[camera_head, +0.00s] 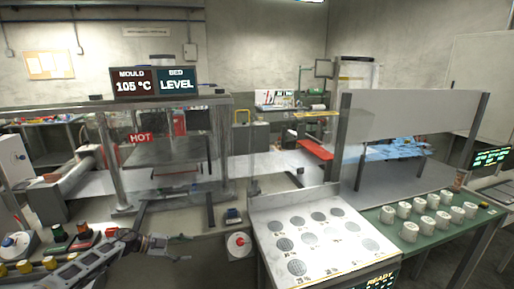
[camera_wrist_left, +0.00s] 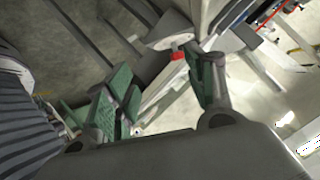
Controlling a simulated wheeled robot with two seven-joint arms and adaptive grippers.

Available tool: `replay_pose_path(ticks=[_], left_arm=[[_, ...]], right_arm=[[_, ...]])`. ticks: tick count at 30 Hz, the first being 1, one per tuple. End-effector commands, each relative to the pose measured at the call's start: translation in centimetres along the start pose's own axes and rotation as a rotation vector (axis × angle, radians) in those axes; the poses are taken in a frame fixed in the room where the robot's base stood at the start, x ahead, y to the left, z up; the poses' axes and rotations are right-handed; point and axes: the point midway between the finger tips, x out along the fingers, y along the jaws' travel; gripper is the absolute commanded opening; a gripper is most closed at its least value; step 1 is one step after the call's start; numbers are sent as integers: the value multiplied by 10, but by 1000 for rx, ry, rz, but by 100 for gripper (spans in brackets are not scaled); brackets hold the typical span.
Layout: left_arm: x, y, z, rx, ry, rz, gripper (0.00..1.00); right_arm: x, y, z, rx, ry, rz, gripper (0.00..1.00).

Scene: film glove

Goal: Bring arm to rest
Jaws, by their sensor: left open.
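My left arm comes in from the lower left in the head view. Its gripper (camera_head: 180,248) hangs over the front edge of the bench, beside the control buttons, and nothing shows between its fingers. In the left wrist view my left gripper (camera_wrist_left: 165,92) has its two green-padded fingers spread apart, with only floor and grey machine parts behind them. My right gripper is in neither view.
A red knob (camera_head: 239,241) is on the bench front. To the right are a white panel with round grey marks (camera_head: 312,232) and a green table (camera_head: 436,237) with several white cylinders (camera_head: 409,231).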

Motion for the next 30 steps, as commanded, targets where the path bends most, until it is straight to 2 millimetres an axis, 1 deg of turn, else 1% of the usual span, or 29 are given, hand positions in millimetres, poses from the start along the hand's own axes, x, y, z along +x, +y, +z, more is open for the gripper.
replay_pose_path(ticks=[9, 11, 15, 17, 22, 26, 29, 30], left_arm=[[31, 17, 16, -54, 19, -114, 54], [39, 23, 23, -73, 19, -149, 54], [57, 41, 40, -129, 9, -237, 54], [64, 50, 49, -155, -2, -273, 54], [80, 81, 76, -239, -44, -368, 54], [90, 112, 99, -310, -92, -430, 54], [96, 140, 118, -371, -138, -473, 54], [98, 152, 126, -395, -159, -487, 54]], right_arm=[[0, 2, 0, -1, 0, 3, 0], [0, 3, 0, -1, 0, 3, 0], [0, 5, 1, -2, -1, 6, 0], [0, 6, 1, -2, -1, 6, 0], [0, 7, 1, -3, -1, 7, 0], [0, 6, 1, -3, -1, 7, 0], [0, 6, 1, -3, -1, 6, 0], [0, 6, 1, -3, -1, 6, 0]])
